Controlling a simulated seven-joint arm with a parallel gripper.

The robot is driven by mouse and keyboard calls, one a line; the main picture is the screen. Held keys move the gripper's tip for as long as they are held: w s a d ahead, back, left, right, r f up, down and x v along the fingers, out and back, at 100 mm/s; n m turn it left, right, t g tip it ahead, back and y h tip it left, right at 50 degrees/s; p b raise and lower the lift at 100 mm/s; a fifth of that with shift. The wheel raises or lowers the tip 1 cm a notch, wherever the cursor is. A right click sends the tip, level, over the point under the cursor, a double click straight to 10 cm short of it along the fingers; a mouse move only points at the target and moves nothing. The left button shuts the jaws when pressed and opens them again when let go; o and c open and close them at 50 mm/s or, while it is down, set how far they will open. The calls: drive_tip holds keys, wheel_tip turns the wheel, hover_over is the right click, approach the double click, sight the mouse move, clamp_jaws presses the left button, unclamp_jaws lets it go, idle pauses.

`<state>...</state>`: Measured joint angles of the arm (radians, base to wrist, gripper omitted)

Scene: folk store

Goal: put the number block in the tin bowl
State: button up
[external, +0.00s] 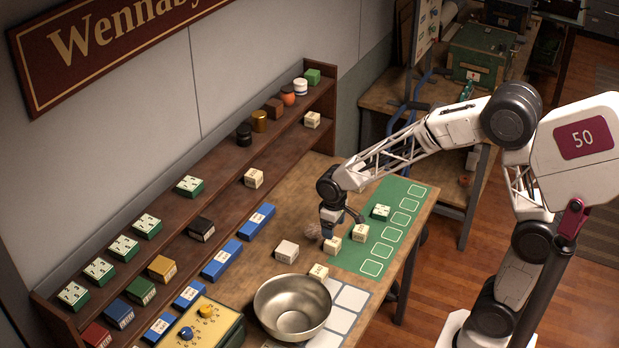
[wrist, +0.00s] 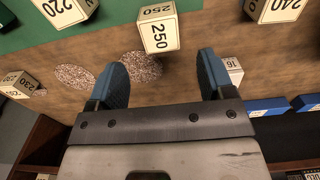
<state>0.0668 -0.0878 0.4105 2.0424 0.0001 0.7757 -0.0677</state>
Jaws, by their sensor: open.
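Several cream number blocks are in view. The one marked 250 (wrist: 158,30) lies just beyond and between my fingertips in the wrist view. In the external view it appears to be the cream block (external: 332,246) on the table just below my gripper (external: 332,222). My gripper, with two blue fingers (wrist: 161,68), is open and empty. Blocks marked 220 (wrist: 65,10), 240 (wrist: 276,9) and 230 (wrist: 18,84) also show in the wrist view. The tin bowl (external: 265,298) stands empty near the table's front, left of my gripper; the wrist view does not show it.
Cream blocks stand close by, one on the green mat (external: 360,232), one left of my gripper (external: 286,250) and one at the bowl's rim (external: 318,271). A stepped wooden shelf (external: 215,213) with blocks and jars runs along the wall. A yellow dial box (external: 208,320) stands left of the bowl.

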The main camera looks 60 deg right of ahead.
sight(333, 241)
drive_tip(key=shift+r, duration=1.7)
drive_tip(key=shift+s+r, duration=0.1)
drive_tip(key=s+a+r+t, duration=0.1)
drive_tip(key=s+r, duration=0.3)
drive_tip(key=s, duration=0.6)
drive_tip(key=s+a+r, duration=0.1)
drive_tip(key=s+r, duration=0.3)
drive_tip(key=s, duration=0.6)
drive_tip(key=s+a+r+t, duration=0.1)
drive_tip(key=s+r, duration=0.3)
drive_tip(key=s, duration=0.5)
drive_tip(key=shift+s+a+r+t, duration=0.3)
drive_tip(key=shift+s, duration=0.1)
drive_tip(key=shift+o, duration=0.5)
drive_tip(key=shift+w, duration=0.1)
